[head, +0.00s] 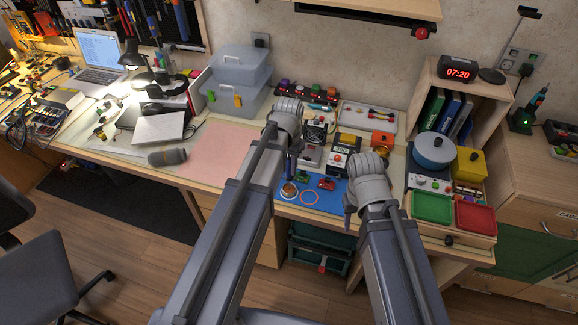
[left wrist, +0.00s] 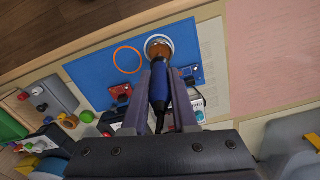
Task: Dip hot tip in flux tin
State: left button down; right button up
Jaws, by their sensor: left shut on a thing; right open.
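A soldering iron with a dark blue handle (left wrist: 159,88) is held between the fingers of my left gripper (left wrist: 162,100), its tip end pointing at the flux tin. The round flux tin (left wrist: 158,40), with a pale rim and amber-brown inside, sits on the blue mat (head: 325,192); it also shows in the head view (head: 289,190). The iron's front end overlaps the tin in the left wrist view; whether the tip touches the flux I cannot tell. In the head view my left gripper (head: 290,165) is just above the tin. My right gripper (head: 348,208) is open at the mat's right side.
An orange ring (head: 309,198) lies right of the tin, with small red-based parts (head: 327,183) behind it. A soldering station with a display (head: 340,152) stands behind the mat. Green (head: 432,208) and red (head: 475,220) trays are at the right. The pink mat (head: 215,152) is clear.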

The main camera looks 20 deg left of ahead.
aim_at(289, 157)
pick_arm(q)
jog(key=shift+r, duration=0.15)
notch_tip(289, 157, up, 5)
jog(key=p, duration=0.5)
dwell(0.3)
